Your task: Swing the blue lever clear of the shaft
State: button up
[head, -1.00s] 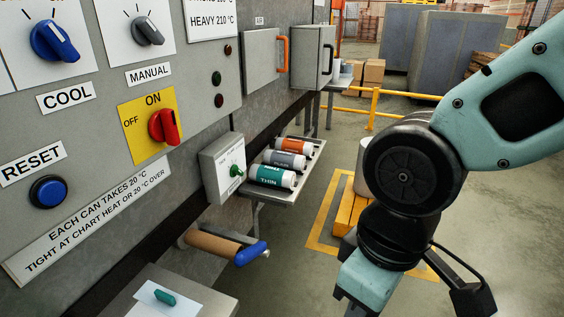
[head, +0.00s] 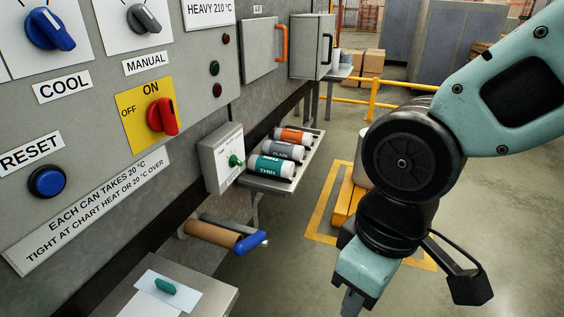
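The blue lever (head: 252,243) sits at the near right end of the shaft, below the panel. A brown roll (head: 213,234) is around the shaft, and a grey bar (head: 228,224) runs just behind it. The lever lies across the shaft's end; whether it touches the roll I cannot tell. My gripper (head: 352,301) hangs at the bottom of the head view, to the right of the lever and apart from it. Its fingertips are mostly cut off by the bottom edge, so its opening is hidden.
The control panel (head: 100,215) fills the left. A shelf (head: 268,184) with several labelled cans stands behind the roll. A grey table (head: 214,291) with a teal piece on a white sheet is at the bottom left. Open floor lies between lever and gripper.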

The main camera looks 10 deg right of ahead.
aim_at(244, 246)
jog(key=i+l+u, duration=0.1)
jog(key=i+u, duration=0.15)
jog(key=i, duration=0.3)
jog(key=i+l+u, duration=0.25)
jog(key=i, duration=0.25)
